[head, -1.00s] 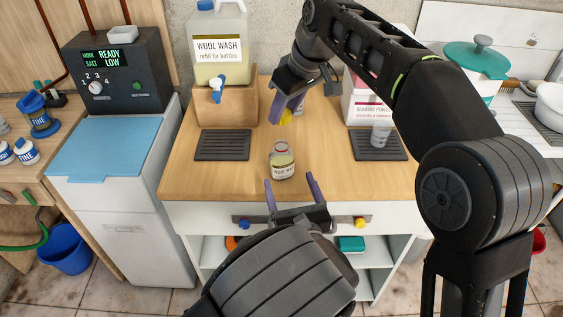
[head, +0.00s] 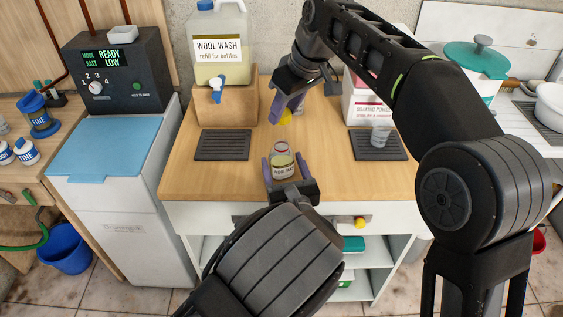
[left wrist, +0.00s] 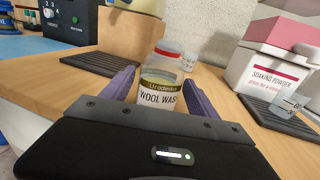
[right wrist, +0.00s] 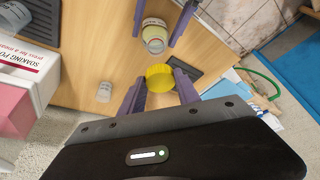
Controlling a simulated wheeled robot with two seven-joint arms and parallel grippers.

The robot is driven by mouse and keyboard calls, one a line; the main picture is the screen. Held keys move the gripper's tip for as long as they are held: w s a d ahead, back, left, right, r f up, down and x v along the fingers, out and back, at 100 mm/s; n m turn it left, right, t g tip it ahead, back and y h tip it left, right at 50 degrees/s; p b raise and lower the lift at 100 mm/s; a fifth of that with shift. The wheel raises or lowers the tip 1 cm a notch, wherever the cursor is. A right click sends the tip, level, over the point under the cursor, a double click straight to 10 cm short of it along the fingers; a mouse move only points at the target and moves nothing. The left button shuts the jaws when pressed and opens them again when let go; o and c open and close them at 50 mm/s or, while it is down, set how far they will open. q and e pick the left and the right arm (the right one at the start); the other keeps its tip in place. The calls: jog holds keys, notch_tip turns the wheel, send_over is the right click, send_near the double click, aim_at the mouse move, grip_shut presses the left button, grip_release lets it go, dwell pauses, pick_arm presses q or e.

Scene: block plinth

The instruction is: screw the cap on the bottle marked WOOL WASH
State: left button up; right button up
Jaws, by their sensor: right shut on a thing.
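The bottle marked WOOL WASH (head: 283,170) stands upright and uncapped on the wooden counter, with a red ring at its neck; it also shows in the left wrist view (left wrist: 160,88) and right wrist view (right wrist: 154,36). My left gripper (head: 282,159) is open, its fingers on either side of the bottle, with small gaps seen in the left wrist view. My right gripper (head: 286,113) is shut on the yellow cap (right wrist: 160,78) and holds it above and behind the bottle, apart from it.
A large WOOL WASH refill jug (head: 219,50) with a tap stands on a wooden block (head: 226,108) at the back left. Dark racks lie left (head: 222,145) and right (head: 391,148); a clear cup (head: 381,136) stands on the right one. A SOAKING POWDER box (left wrist: 272,72) is behind.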

pick_arm(q)
grip_shut()
dwell(0.6)
